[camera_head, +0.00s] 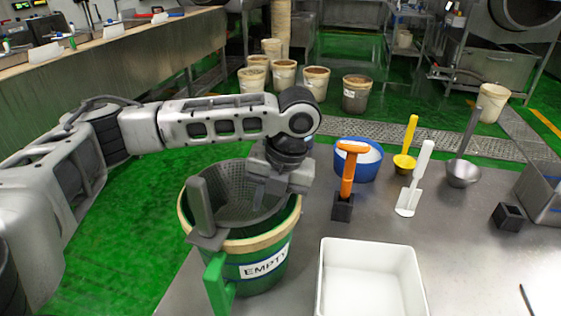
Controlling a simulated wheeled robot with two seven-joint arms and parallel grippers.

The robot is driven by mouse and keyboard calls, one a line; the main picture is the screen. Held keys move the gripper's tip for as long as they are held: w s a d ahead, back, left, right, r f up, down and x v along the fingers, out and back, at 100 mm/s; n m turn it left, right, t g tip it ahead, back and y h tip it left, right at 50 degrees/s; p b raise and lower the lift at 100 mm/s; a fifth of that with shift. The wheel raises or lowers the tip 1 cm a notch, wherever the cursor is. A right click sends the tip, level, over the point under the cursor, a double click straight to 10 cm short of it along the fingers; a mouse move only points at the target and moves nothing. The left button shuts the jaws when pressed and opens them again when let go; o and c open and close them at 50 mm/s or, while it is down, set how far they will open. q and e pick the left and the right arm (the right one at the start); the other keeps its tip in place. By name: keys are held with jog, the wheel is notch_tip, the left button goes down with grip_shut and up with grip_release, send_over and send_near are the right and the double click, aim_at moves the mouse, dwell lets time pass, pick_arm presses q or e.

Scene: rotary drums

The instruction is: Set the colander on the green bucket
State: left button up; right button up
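The colander (232,180) is a grey perforated bowl sitting in the mouth of the green bucket, with a grey upright handle piece (201,205) at its left front. The green bucket (225,262) has a tan rim and a white "EMPTY" label, and stands at the left edge of the table. My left gripper (272,200) points down at the colander's right side, its fingers at or just inside the rim. I cannot tell whether the fingers are closed on the rim. The colander's far right side is hidden behind the gripper. My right gripper is not in view.
A white tray (322,285) lies on the grey table at front centre. An orange-handled tool (348,170), a blue-and-white tub (368,163), a white scoop (408,200), a yellow scoop (405,162) and a metal ladle (463,175) stand to the right. A green upright piece (216,285) is at the bucket's front.

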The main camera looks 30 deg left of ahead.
pick_arm(q)
jog(key=v, duration=1.3)
jog(key=shift+r, duration=0.3)
